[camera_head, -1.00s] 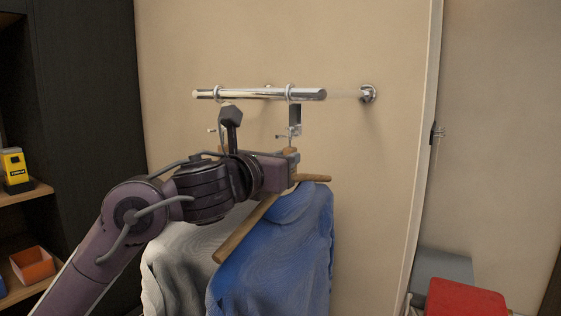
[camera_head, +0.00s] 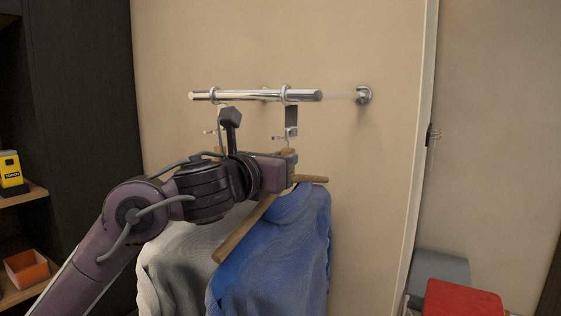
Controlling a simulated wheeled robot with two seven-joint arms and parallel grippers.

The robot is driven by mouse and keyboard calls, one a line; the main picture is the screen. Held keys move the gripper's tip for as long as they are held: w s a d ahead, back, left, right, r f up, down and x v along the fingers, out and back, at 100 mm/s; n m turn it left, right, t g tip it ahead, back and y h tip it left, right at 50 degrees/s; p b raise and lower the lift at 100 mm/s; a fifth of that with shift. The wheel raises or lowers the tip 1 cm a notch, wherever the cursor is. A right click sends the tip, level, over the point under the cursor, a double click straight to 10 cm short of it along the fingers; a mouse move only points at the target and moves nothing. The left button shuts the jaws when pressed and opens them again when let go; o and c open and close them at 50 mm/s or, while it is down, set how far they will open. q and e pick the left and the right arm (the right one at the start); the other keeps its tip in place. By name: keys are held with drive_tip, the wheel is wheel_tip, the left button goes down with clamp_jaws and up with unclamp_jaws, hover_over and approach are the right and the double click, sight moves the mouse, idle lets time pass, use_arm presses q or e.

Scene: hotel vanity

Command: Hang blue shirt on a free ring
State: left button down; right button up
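The blue shirt (camera_head: 283,245) hangs on a wooden hanger (camera_head: 245,229) with a metal hook (camera_head: 284,137). My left gripper (camera_head: 289,157) is at the top of this hanger and seems shut on it; its fingers are small and partly hidden. The hook is just below the right ring (camera_head: 286,94) on the metal rail (camera_head: 255,96), beside a hanging plate (camera_head: 292,117); I cannot tell whether they touch. A left ring (camera_head: 213,95) is above a white shirt (camera_head: 175,262), whose hanger is mostly hidden behind my arm. My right gripper is out of view.
The rail stands off a beige wall, with a round wall mount (camera_head: 364,95) at its right. Dark shelves at left hold a yellow tool (camera_head: 11,172) and an orange box (camera_head: 27,268). A red-topped object (camera_head: 460,300) is at lower right. The wall right of the blue shirt is clear.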

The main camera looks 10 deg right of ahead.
use_arm(q)
drive_tip(key=shift+f+b, duration=0.45)
drive_tip(key=shift+b, duration=0.1)
idle(0.8)
drive_tip(key=c, duration=1.2)
unclamp_jaws()
drive_tip(key=shift+f, duration=0.1)
drive_tip(key=shift+s, duration=0.1)
